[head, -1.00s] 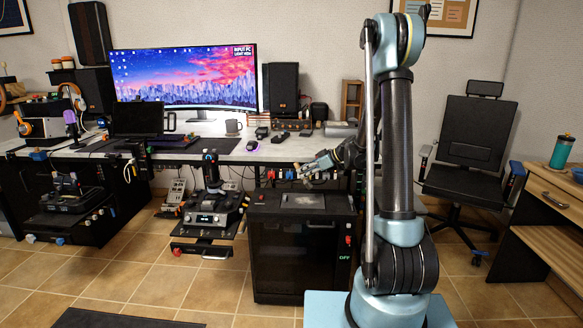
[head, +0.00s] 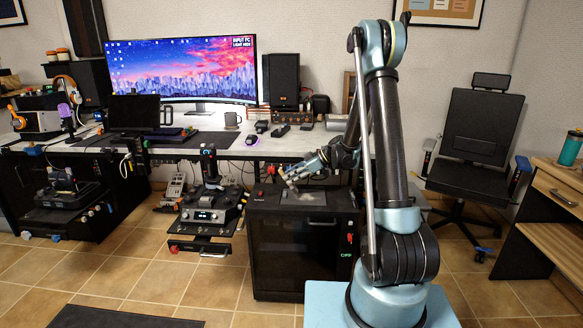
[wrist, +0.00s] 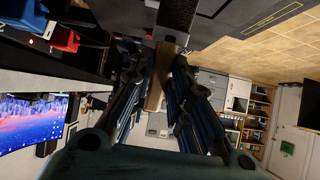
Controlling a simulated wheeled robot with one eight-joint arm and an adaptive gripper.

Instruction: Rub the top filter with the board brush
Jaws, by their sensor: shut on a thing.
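The top filter (head: 304,197) is a grey mesh panel set in the top of the black computer case (head: 296,245). It appears to show as a dark patterned strip at the top of the wrist view (wrist: 176,18). My gripper (head: 288,178) hangs low over the filter, with its fingers pointing left and down. In the wrist view, it is shut on the tan, wood-coloured board brush (wrist: 160,78) between its fingers. The brush's far end reaches the dark strip. Its bristles are hidden, and I cannot tell whether they touch the filter.
Behind the case is a white-topped desk (head: 225,148) with a monitor (head: 180,70), speaker (head: 281,82) and mug (head: 232,121). A control unit on a stand (head: 208,210) is left of the case. An office chair (head: 475,145) is at right.

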